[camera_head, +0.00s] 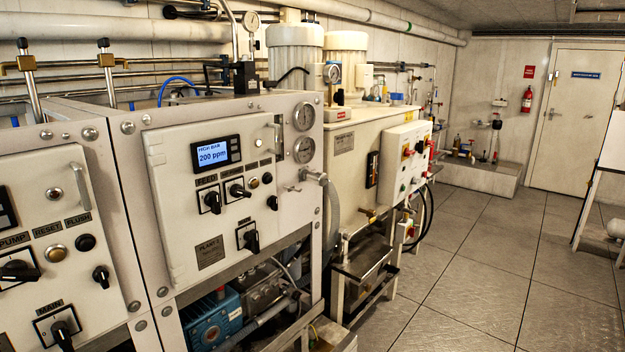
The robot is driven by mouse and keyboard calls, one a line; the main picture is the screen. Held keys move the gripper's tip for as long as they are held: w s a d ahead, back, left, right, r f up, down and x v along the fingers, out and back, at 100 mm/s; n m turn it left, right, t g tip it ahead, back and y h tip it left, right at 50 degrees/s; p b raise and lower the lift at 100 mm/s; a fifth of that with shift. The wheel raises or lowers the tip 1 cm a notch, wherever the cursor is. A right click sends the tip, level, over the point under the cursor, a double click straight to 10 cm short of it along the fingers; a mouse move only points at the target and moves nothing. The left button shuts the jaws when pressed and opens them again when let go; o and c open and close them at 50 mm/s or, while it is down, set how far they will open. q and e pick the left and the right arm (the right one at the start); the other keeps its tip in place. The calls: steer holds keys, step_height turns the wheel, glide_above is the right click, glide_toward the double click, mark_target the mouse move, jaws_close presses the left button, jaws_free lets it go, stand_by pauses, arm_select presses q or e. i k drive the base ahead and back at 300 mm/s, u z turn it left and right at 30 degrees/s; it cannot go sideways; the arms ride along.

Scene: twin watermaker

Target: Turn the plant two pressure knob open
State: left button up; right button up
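A white control panel (218,200) fills the left-centre, with a lit display (212,155) reading 200 ppm. Its nameplate (210,250) starts with "PLANT", but I cannot read the number surely. Black rotary switches sit under the display (212,201), and a main switch (250,241) is lower down. Right of the panel, below two round gauges (303,116), a metal knob or valve handle (315,177) sticks out from the cabinet side. I cannot tell if it is the pressure knob or how far it is turned. Neither gripper is in view.
A second similar panel (50,240) is cut off at the left edge. A cream cabinet (345,160) with a switch box (405,160) stands to the right. The tiled floor (480,270) is clear up to the far door (580,130). A white stand is at the right edge.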

mark_target(319, 178)
steer(key=z, duration=1.35)
steer(key=i, duration=0.15)
steer(key=u, duration=3.15)
steer(key=k, duration=1)
steer(key=z, duration=2.85)
steer(key=k, duration=0.1)
steer(key=u, duration=1.4)
steer(key=i, duration=1)
